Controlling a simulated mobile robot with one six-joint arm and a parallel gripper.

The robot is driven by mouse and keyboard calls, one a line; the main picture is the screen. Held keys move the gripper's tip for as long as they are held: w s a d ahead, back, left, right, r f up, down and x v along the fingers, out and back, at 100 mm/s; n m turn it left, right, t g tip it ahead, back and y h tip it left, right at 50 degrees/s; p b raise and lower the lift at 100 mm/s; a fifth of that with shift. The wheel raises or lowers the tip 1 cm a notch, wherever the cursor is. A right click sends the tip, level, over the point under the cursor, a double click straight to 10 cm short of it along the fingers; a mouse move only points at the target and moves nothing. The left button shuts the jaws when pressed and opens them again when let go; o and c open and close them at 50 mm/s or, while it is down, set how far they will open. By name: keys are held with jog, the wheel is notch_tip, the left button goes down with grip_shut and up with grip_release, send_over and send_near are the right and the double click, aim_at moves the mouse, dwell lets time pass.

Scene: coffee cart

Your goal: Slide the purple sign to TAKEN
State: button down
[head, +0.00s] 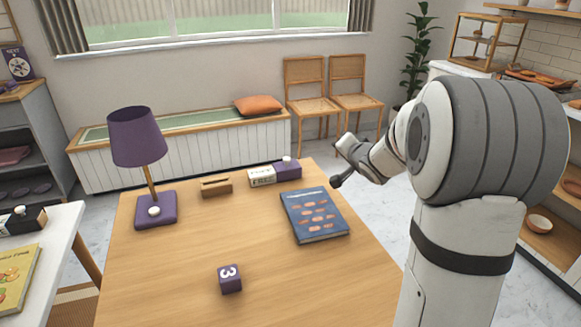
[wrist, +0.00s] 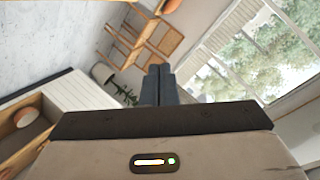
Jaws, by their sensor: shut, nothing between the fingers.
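The purple sign (head: 288,169) stands at the back edge of the wooden table, a small block with a purple slider and a white knob on top. The slider covers its right part; the white left face (head: 262,177) is uncovered and appears to read FREE. My gripper (head: 336,182) is to the right of the sign and apart from it, above the table's back right edge. Its fingers are together and empty. In the wrist view the shut fingers (wrist: 158,83) point toward the chairs and window, and the sign is not visible there.
On the wooden table (head: 180,270) are a purple lamp (head: 137,137), a wooden card holder (head: 216,186), a blue book (head: 314,215) and a purple number 3 cube (head: 230,279). Another dark sign (head: 22,221) is on the white table at left. Chairs (head: 305,80) stand behind.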

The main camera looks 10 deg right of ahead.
aim_at(287, 167)
jog(key=w+f+y+b, duration=0.1)
jog(key=f+y, duration=0.1)
jog(key=f, duration=0.1)
jog(key=w+f+m+y+b, duration=0.1)
jog(key=w+f+y, duration=0.1)
jog(key=f, duration=0.1)
jog(key=w+a+f+y+b, duration=0.1)
jog(key=f+y+b, duration=0.1)
jog(key=f, duration=0.1)
jog(key=shift+w+f+t, duration=0.2)
jog(key=shift+w+t, duration=0.2)
jog(key=shift+a+f+y, duration=0.1)
jog(key=shift+f+y, duration=0.05)
jog(key=shift+y, duration=0.35)
jog(key=b+x, duration=0.1)
jog(key=x, duration=0.4)
jog(key=b+x, duration=0.2)
jog(key=x, duration=0.3)
jog(key=shift+w+a+f, duration=0.1)
jog(key=shift+a+f, duration=0.15)
jog(key=shift+w+a+f+b, duration=0.1)
jog(key=shift+a+b, duration=0.25)
jog(key=shift+a, duration=0.25)
jog(key=shift+w+a+f+b, duration=0.1)
jog(key=shift+a+b, duration=0.2)
jog(key=shift+a, duration=0.3)
jog(key=shift+w+a, duration=0.15)
jog(key=shift+a, duration=0.35)
jog(key=shift+r, duration=0.1)
